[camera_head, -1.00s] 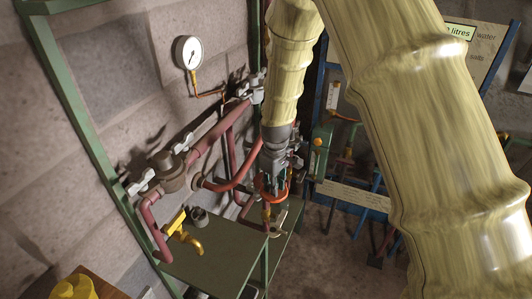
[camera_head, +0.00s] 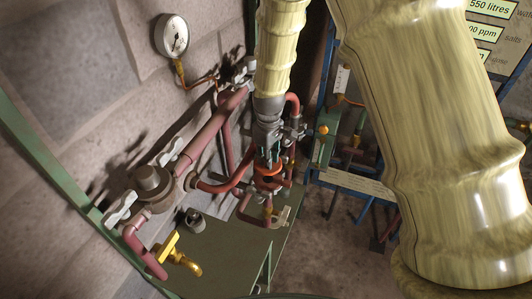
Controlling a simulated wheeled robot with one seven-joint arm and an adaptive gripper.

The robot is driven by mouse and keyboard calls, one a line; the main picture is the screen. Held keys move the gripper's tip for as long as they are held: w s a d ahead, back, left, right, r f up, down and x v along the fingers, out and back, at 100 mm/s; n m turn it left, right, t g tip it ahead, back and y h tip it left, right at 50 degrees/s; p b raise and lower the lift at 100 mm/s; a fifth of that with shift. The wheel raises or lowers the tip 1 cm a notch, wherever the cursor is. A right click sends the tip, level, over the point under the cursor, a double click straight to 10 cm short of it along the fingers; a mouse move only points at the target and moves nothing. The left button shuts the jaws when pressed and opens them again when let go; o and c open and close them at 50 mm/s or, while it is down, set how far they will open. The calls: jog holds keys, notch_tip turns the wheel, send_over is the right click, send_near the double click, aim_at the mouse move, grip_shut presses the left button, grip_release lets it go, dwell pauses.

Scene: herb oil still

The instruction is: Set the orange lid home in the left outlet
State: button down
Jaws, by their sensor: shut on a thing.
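My gripper (camera_head: 268,160) points down in the middle of the head view, at the end of my yellow-sleeved arm. It is shut on the orange lid (camera_head: 267,182), which shows as an orange-red ring under the fingers. The lid is in front of red pipework, above the right part of the green shelf. A short grey open fitting (camera_head: 194,221) stands on the shelf to the left of my gripper, apart from the lid; I cannot tell for sure if it is the left outlet. Fingers and pipes partly hide the lid and what lies behind it.
A brass tap with a yellow handle (camera_head: 171,248) is at the shelf's front left. Red pipes with grey wing-handled valves (camera_head: 150,190) run along the stone wall, below a round gauge (camera_head: 172,36). The green shelf (camera_head: 225,258) is bare at its front.

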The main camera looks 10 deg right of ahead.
jog(key=shift+s+d+b, duration=0.1)
jog(key=shift+s+b, duration=0.2)
jog(key=shift+s, duration=0.45)
jog(key=shift+w+f, duration=0.1)
jog(key=shift+f, duration=0.3)
jog(key=shift+w+f+b, duration=0.55)
jog(key=shift+w+f, duration=0.25)
jog(key=shift+f, duration=0.5)
jog(key=shift+s+f+b, duration=0.15)
jog(key=shift+s+b, duration=0.3)
jog(key=shift+b, duration=0.05)
jog(key=shift+f, duration=0.25)
jog(key=shift+w+f+b, duration=0.2)
jog(key=shift+f+b, duration=0.1)
jog(key=shift+f, duration=0.6)
jog(key=shift+s+f, duration=0.1)
